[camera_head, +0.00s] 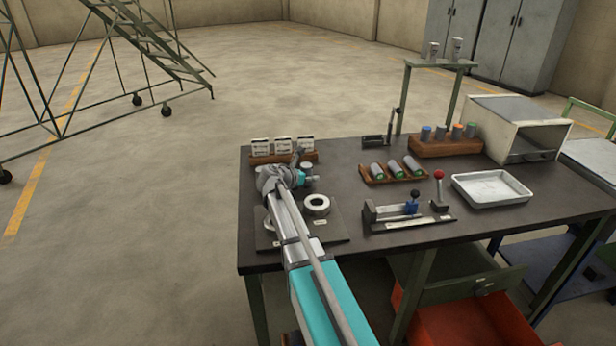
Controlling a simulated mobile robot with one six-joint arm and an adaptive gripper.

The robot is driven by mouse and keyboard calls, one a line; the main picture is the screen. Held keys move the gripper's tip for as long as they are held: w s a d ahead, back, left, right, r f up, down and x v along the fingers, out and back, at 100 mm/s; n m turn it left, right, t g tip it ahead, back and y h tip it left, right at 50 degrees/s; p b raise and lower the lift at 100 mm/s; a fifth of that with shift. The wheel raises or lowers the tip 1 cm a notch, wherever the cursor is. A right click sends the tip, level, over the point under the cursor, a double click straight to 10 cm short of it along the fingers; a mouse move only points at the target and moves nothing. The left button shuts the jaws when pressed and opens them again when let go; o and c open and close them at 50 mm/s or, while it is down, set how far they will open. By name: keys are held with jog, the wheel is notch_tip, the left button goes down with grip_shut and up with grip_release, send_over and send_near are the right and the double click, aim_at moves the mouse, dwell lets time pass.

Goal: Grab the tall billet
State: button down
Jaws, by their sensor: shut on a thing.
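My gripper (304,178) is over the back left of the table, above the dark plate with rings, just in front of the wooden holder with white cards. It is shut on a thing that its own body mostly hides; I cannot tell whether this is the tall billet. A small grey round top (306,167) shows right by the fingers. Two grey upright pieces stand apart on the raised shelf: a shorter one (433,51) and a taller one (457,49).
The dark table (350,240) holds a white ring (317,205), a tray of lying green-ended cylinders (393,172), a wooden rack of colour-topped cylinders (440,146), a clamp fixture (405,213), a white tray (492,188) and a box furnace (517,128). Floor at left is open.

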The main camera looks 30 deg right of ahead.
aim_at(304, 167)
jog(key=shift+r, duration=0.15)
notch_tip(304, 167, up, 3)
jog(key=p, duration=0.3)
jog(key=shift+r, duration=0.15)
jog(key=s+a+r+p, duration=0.1)
jog(key=s+r+p, duration=0.8)
jog(key=s, duration=0.5)
jog(key=shift+a+r+p, duration=0.25)
jog(key=shift+a+p, duration=0.15)
jog(key=shift+p, duration=0.05)
